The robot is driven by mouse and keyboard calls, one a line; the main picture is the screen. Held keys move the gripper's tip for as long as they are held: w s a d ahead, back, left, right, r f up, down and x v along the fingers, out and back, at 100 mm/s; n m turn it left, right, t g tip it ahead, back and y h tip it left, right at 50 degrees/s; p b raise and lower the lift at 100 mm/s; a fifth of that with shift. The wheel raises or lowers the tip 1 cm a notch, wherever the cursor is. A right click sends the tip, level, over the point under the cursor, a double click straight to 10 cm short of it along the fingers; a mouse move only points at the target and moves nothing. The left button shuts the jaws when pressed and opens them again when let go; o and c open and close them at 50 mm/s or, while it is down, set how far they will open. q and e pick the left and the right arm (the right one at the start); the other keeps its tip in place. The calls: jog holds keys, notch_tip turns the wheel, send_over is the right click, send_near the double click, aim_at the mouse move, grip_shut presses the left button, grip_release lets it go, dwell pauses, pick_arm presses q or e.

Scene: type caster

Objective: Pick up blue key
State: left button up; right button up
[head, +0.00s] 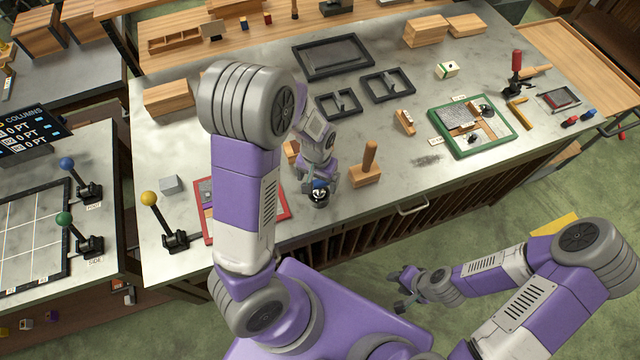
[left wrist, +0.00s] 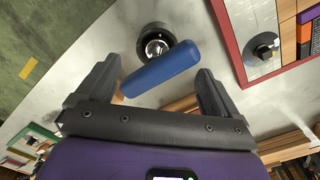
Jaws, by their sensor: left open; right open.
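The blue key (left wrist: 160,72) has a rounded blue handle and stands at a round black base with a shiny metal ring (left wrist: 155,45) on the marble worktop. In the head view its blue top (head: 320,184) shows near the table's front edge, partly hidden by my gripper. My left gripper (head: 323,181) is open over it, and in the left wrist view the handle lies tilted between the two spread fingers. I cannot tell whether either finger touches it. My right gripper (head: 402,284) is open and empty, low in front of the table.
A red-framed tray (head: 283,207) lies to the left of the key, partly behind my left arm. A wooden block with an upright handle (head: 367,172) stands close to the right. A green-framed board (head: 462,149) lies further right.

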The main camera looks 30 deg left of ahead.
aim_at(319, 190)
pick_arm(q)
notch_tip(319, 190, down, 4)
jog(key=shift+w+d+f, duration=0.1)
jog(key=shift+w, duration=0.05)
grip_shut()
dwell(0.6)
